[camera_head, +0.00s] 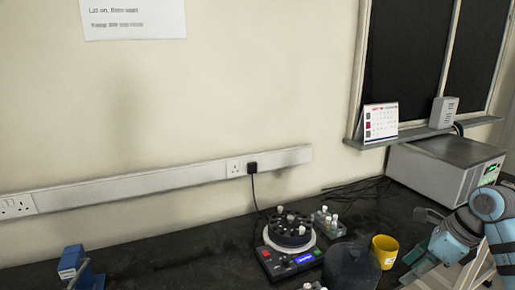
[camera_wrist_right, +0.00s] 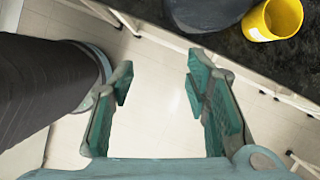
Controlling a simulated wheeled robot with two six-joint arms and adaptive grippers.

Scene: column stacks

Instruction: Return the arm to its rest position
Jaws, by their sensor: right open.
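My right gripper (camera_wrist_right: 158,88) is open and empty in the right wrist view, its two teal fingers well apart. It hangs over the pale floor, just off the edge of the dark bench. My right arm (camera_head: 470,230) comes in at the right of the head view, with blue joints, folded low near the bench's right part. My left gripper is not in view.
On the dark bench (camera_head: 180,265) stand a round tube holder (camera_head: 290,232) with a blue display, a small tube rack (camera_head: 329,224), a dark round vessel (camera_head: 351,268), a yellow cup (camera_head: 384,250) and a grey instrument (camera_head: 430,177). A blue device (camera_head: 72,262) stands left.

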